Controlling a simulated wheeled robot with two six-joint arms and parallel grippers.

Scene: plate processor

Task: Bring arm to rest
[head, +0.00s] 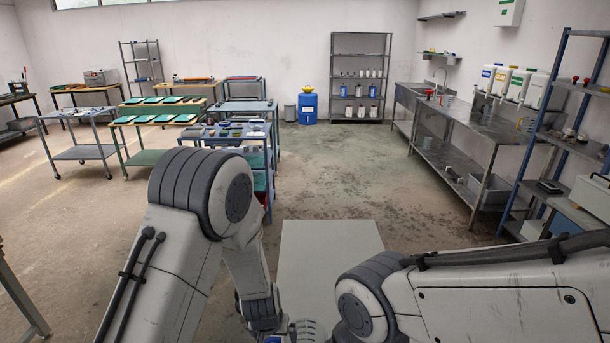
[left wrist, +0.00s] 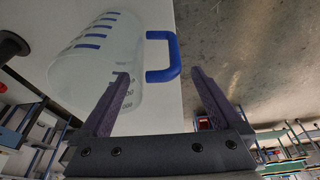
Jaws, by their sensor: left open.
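My left arm bends down in the head view, and its gripper is at or below the bottom edge there. In the left wrist view my left gripper (left wrist: 160,75) is open, with its two dark fingers apart. A clear measuring jug (left wrist: 95,60) with blue marks and a blue handle (left wrist: 176,58) is just in front of it. The handle appears between the fingertips, and one finger overlaps the jug's wall; I cannot tell whether they touch. My right arm reaches in from the right in the head view; its gripper is out of view.
A pale flat top (head: 330,250) lies ahead between my arms. A steel bench (head: 470,125) and a blue-framed shelf (head: 560,140) stand right. Carts and tables with green trays (head: 155,118) stand left. A blue drum (head: 308,107) is at the back. The middle floor is clear.

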